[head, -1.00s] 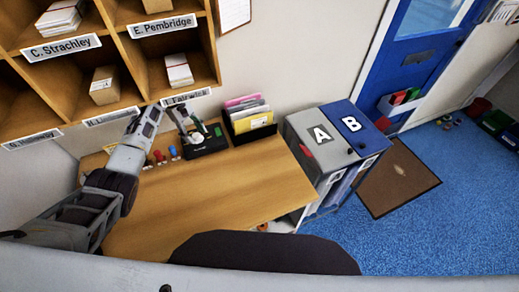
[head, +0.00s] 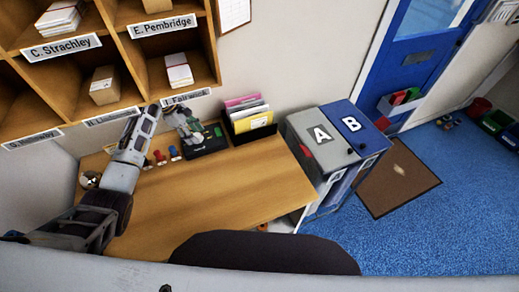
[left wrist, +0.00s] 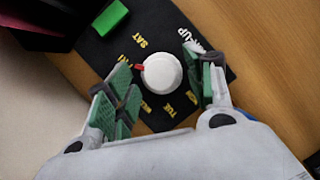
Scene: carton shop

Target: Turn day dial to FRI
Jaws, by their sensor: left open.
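The day dial is a white round knob (left wrist: 163,73) with a red pointer (left wrist: 138,66), on a black panel (left wrist: 118,58) with yellow day labels. The pointer faces left, below the SAT label (left wrist: 143,42). TUE and WED show below the knob; other labels are partly hidden by my fingers. My left gripper (left wrist: 159,64) is open, with green-padded fingers on either side of the knob, apparently apart from it. In the head view, my left gripper (head: 184,122) hides the knob over the panel (head: 208,146). My right gripper is not in view.
A green block (left wrist: 110,17) sits on the panel. Red and blue stamps (head: 174,152) stand left of it on the desk (head: 215,195). A black file holder (head: 252,133) stands right of it. Pigeonholes (head: 120,45) hang above. The desk's front is clear.

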